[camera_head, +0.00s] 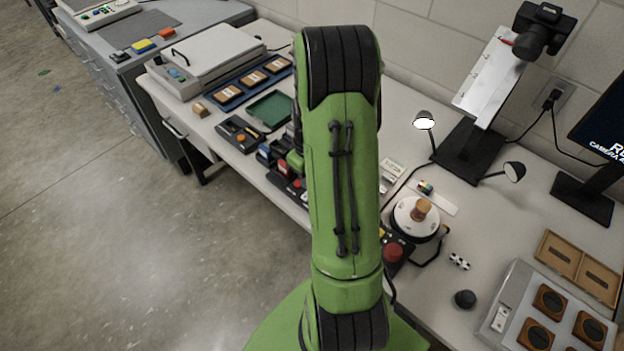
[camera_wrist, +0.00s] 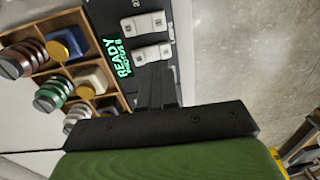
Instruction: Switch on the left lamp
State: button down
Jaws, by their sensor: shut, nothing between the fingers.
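The left lamp (camera_head: 424,121) stands beside the black copy stand in the head view, and its face looks bright white. The right lamp (camera_head: 515,171) stands on the other side of the stand, and its face looks duller. In the wrist view my gripper (camera_wrist: 157,88) is shut and empty, its dark fingers over a dark panel. On that panel are an upper white rocker switch pair (camera_wrist: 144,23) and a lower white pair (camera_wrist: 152,53), beside a green READY display (camera_wrist: 119,57). The fingertips appear close to the lower pair; contact cannot be told. My arm hides the gripper in the head view.
A wooden compartment tray (camera_wrist: 92,35) with spools and blocks lies left of the panel in the wrist view. The bench also holds a round turntable (camera_head: 416,216), a red button (camera_head: 393,253) and a green tray (camera_head: 270,110). Open floor (camera_head: 90,200) lies left of the bench.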

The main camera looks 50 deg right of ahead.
aim_at(304, 197)
notch_tip(304, 197, up, 11)
jog(key=a+p, duration=0.1)
jog(key=shift+a+p, duration=0.25)
jog(key=shift+p, duration=0.15)
jog(key=shift+f, duration=0.15)
